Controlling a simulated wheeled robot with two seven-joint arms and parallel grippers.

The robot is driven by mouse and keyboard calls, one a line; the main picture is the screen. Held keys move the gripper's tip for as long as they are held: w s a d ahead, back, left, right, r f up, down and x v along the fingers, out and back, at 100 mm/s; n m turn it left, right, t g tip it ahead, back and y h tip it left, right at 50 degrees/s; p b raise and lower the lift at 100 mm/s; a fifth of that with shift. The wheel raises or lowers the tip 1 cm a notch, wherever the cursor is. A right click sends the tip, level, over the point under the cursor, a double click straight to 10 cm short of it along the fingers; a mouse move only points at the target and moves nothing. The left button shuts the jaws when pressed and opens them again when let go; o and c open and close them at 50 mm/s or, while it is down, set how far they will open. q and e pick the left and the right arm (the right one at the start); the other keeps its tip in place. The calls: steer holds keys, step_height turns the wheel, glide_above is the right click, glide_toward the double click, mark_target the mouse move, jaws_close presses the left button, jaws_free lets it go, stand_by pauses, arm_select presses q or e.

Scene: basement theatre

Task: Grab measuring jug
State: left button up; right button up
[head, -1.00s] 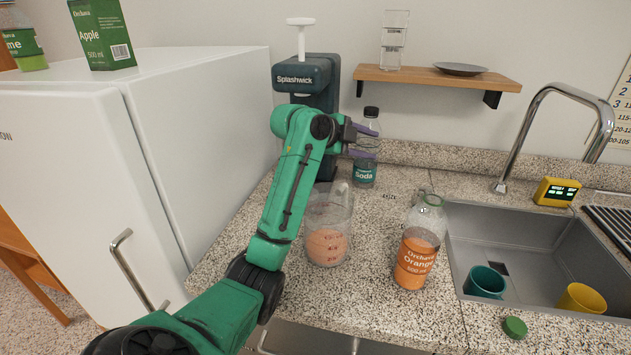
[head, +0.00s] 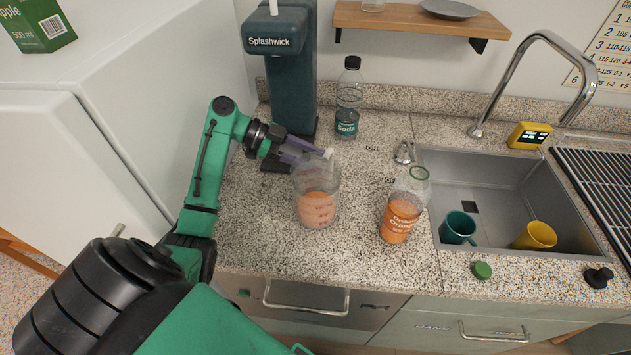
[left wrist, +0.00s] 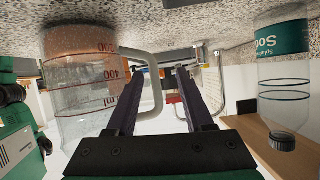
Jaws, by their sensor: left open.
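The measuring jug (head: 317,207) is clear with red markings and holds orange liquid. It stands upright on the speckled counter, and in the left wrist view it fills the left side (left wrist: 85,90), appearing upside down. Its handle (left wrist: 152,85) shows between my fingers in that view. My left gripper (head: 309,155) is open, with its purple fingers at the jug's far rim, by the handle. I cannot tell whether the fingers touch the jug. My right gripper is not in view.
A soda bottle (head: 348,100) stands behind the jug, and an orange juice bottle (head: 402,212) stands to its right. The Splashwick dispenser (head: 287,75) is behind my gripper. The sink (head: 495,175) holds a teal cup (head: 458,228) and a yellow cup (head: 535,236). A green cap (head: 482,270) lies at front.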

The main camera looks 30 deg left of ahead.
arm_select(q)
steer(key=shift+s+d+r+h, duration=0.2)
steer(key=shift+s+h, duration=0.05)
steer(key=shift+h, duration=0.05)
steer(key=shift+d+f+p, duration=0.15)
steer(key=shift+d+p, duration=0.1)
steer(key=shift+p, duration=0.05)
steer(key=p+x, duration=0.2)
steer(key=x, duration=0.5)
steer(key=shift+d, duration=0.1)
jaws_close()
stand_by(0.6)
